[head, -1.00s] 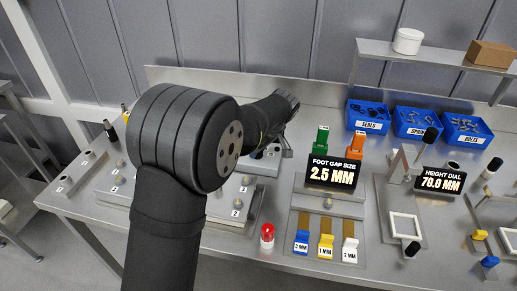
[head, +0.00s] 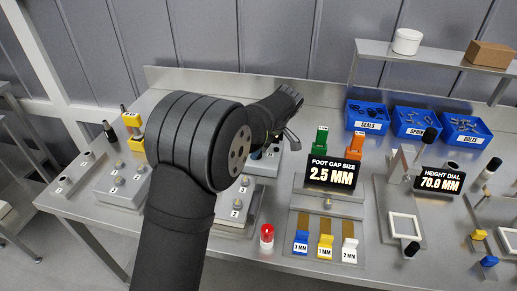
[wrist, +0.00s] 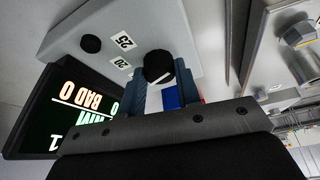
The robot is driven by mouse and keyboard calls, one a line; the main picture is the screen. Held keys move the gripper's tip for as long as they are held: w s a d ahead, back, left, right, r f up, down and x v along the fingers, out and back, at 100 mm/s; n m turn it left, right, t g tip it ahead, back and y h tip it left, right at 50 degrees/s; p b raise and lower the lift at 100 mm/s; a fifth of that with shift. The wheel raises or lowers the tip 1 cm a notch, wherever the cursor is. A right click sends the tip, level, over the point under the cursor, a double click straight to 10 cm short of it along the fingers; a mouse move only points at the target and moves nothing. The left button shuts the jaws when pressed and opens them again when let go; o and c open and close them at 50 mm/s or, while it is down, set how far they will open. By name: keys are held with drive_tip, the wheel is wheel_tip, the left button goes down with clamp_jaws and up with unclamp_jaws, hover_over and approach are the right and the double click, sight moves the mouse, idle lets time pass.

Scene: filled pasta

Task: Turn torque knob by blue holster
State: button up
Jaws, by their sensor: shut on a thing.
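In the wrist view, a black knob (wrist: 158,66) with a white pointer line stands on a grey sloped panel (wrist: 165,20), near the labels 20 and 25. My gripper (wrist: 160,85) is shut on this knob, one finger on each side. A blue patch (wrist: 171,98) shows between the fingers, behind the knob; I cannot tell whether it is the holster. In the head view, my arm hides most of the knob's station, and the fingertips are not clear there.
A dark display (wrist: 75,110) stands close on the left in the wrist view, beside another black knob (wrist: 90,43). In the head view, a foot gap display (head: 333,172), blue bins (head: 366,126) and a red-capped piece (head: 267,232) stand right of my arm. Yellow holders (head: 133,120) stand left.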

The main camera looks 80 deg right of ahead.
drive_tip(key=o, duration=1)
drive_tip(key=shift+c, duration=0.2)
drive_tip(key=v, duration=1.7)
drive_tip(key=shift+r, duration=0.25)
drive_tip(key=x, duration=1.7)
drive_tip(key=shift+f, duration=0.3)
